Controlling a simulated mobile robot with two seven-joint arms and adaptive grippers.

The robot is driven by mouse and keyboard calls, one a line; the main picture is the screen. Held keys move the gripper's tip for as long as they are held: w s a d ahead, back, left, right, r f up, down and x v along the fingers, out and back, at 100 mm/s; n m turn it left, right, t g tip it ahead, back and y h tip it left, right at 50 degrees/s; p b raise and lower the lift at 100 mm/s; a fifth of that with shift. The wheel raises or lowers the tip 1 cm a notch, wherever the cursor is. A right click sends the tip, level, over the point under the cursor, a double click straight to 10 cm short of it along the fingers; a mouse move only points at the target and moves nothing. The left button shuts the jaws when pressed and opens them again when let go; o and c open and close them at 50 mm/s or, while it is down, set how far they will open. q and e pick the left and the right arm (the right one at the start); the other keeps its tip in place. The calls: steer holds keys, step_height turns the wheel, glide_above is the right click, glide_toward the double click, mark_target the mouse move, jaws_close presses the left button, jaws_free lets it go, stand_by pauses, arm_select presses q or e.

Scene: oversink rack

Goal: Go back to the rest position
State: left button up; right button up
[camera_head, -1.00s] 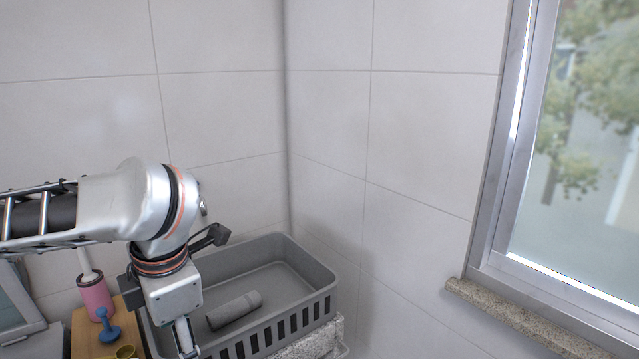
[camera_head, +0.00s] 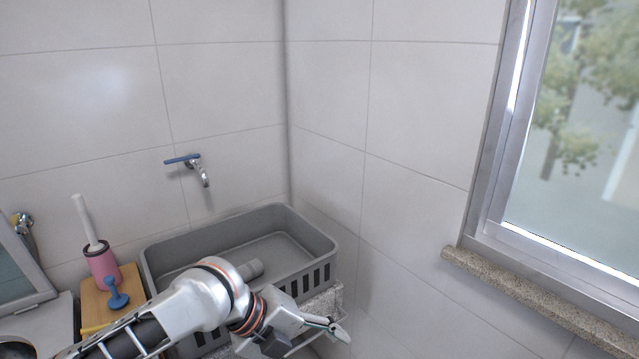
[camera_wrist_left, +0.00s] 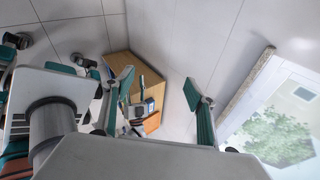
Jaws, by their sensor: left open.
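My left arm (camera_head: 195,303) comes in low from the left, in front of the grey basket. My left gripper (camera_head: 335,328) is at the bottom centre of the head view, just right of the basket's front side. In the left wrist view the left gripper (camera_wrist_left: 160,80) has its two green-lined fingers wide apart, with nothing between them. The grey basket (camera_head: 322,243) stands in the wall corner. A grey cylindrical item (camera_head: 252,268) lies inside it, partly hidden by my arm. My right gripper is in neither view.
A wall tap (camera_head: 203,175) with a blue handle is above the basket. A pink brush holder (camera_head: 103,265) and a blue item (camera_head: 117,297) stand on a wooden surface (camera_head: 92,312) at left. A granite sill (camera_head: 510,290) juts out below the window at right.

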arm_select(q)
steer(key=w+a+f+n+t, duration=0.1)
steer(key=a+f+n+t, duration=0.15)
steer(key=f+n, duration=0.5)
steer(key=w+a+f+n+t, duration=0.2)
steer(key=f+n+t, duration=0.3)
steer(key=n, duration=0.4)
steer(key=s+a+f+n+y, duration=0.5)
steer(key=s+a+f+n, duration=0.5)
steer(key=s+a+f, duration=0.5)
steer(key=a+f, duration=0.2)
steer(key=a, duration=0.1)
steer(key=shift+s+f+y, duration=0.25)
steer(key=shift+s+y, duration=0.05)
steer(key=shift+s, duration=0.1)
steer(key=shift+n+t, duration=0.25)
